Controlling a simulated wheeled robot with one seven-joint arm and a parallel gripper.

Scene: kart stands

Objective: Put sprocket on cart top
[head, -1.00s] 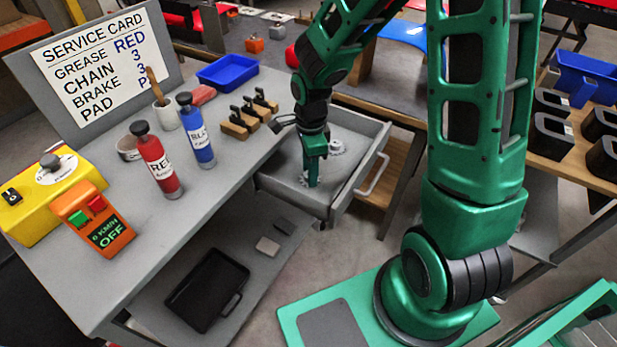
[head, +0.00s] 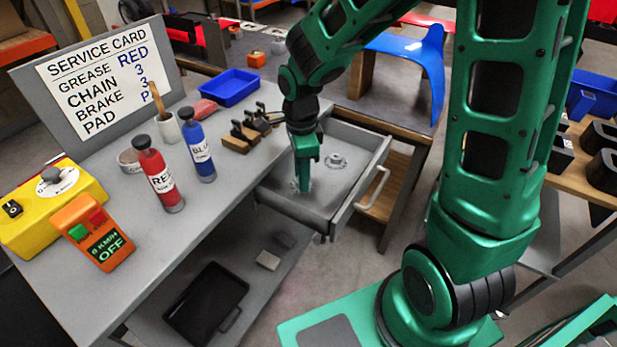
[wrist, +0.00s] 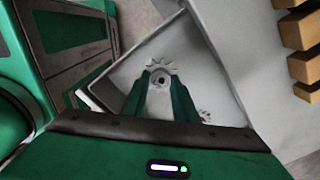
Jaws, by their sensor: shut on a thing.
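My gripper (head: 303,188) points down into the open grey drawer (head: 322,208) under the cart top. In the wrist view its green fingers (wrist: 160,98) are shut on a pale toothed sprocket (wrist: 160,67), and teeth show beyond them. In the head view the fingers mostly hide this sprocket; whether it touches the drawer floor is unclear. A second sprocket (head: 335,161) lies in the drawer, right of and behind my gripper. The grey cart top (head: 180,232) is to the left of the drawer.
A red bottle (head: 158,178), a blue bottle (head: 198,150), wooden blocks (head: 241,137), a blue tray (head: 229,87) and an orange device (head: 94,234) stand on the cart top. Its front strip is bare. Drawer walls surround my gripper. A black case (head: 206,303) lies on the lower shelf.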

